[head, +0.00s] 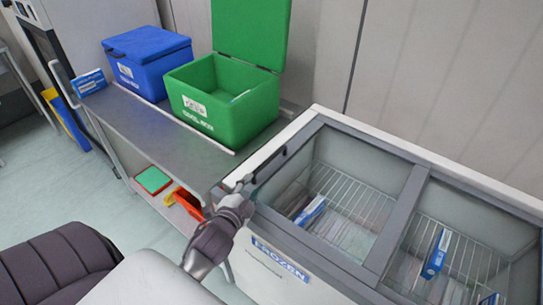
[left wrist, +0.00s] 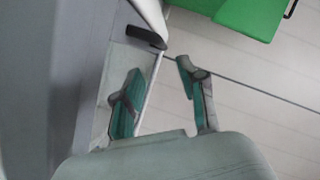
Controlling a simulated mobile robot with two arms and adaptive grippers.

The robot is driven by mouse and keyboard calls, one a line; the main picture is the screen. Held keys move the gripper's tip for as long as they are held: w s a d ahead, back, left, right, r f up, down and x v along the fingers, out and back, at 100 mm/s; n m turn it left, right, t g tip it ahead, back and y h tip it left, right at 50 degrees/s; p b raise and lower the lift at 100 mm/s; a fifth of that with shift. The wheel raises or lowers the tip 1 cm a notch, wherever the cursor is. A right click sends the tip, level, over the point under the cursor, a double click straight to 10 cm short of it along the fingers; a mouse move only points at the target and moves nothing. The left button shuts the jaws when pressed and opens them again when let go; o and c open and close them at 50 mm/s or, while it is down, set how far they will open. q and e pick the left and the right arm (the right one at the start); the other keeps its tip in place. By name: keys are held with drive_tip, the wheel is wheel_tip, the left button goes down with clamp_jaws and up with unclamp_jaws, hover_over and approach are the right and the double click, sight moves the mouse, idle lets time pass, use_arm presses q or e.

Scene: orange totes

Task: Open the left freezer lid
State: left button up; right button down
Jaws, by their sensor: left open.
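The chest freezer (head: 345,284) stands at the right of the head view, with two glass panels in grey frames side by side. The left freezer lid (head: 330,177) appears closed, with a dark handle strip (head: 270,164) along its left edge. My left gripper (head: 241,190) is at the front-left corner of the freezer, close to the near end of that strip; I cannot tell if it touches. In the left wrist view the gripper (left wrist: 162,95) is open, its two teal-padded fingers apart, with a pale edge behind the gap. My right gripper is not in view.
A grey metal bench (head: 150,125) left of the freezer holds a blue cool box (head: 150,78), shut, and a green box (head: 220,120) with its lid up. Packs lie in the wire baskets (head: 345,215) inside the freezer. A wall (head: 410,75) stands behind.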

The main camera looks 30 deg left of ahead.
sight(265, 166)
use_arm(q)
drive_tip(key=shift+w+a, duration=0.15)
drive_tip(key=shift+w, duration=0.25)
drive_tip(key=x, duration=0.6)
drive_tip(key=shift+p, duration=0.4)
drive_tip(key=x, duration=0.5)
drive_tip(key=shift+w+a+f, duration=0.1)
drive_tip(key=shift+w+f, duration=0.05)
drive_tip(key=shift+w, duration=0.05)
drive_tip(key=shift+w+a+f, duration=0.1)
drive_tip(key=shift+w+f, duration=0.05)
drive_tip(key=shift+w, duration=0.3)
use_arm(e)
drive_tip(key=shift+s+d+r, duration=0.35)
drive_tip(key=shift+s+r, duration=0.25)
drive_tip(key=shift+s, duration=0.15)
use_arm(q)
drive_tip(key=c, duration=0.7)
clamp_jaws()
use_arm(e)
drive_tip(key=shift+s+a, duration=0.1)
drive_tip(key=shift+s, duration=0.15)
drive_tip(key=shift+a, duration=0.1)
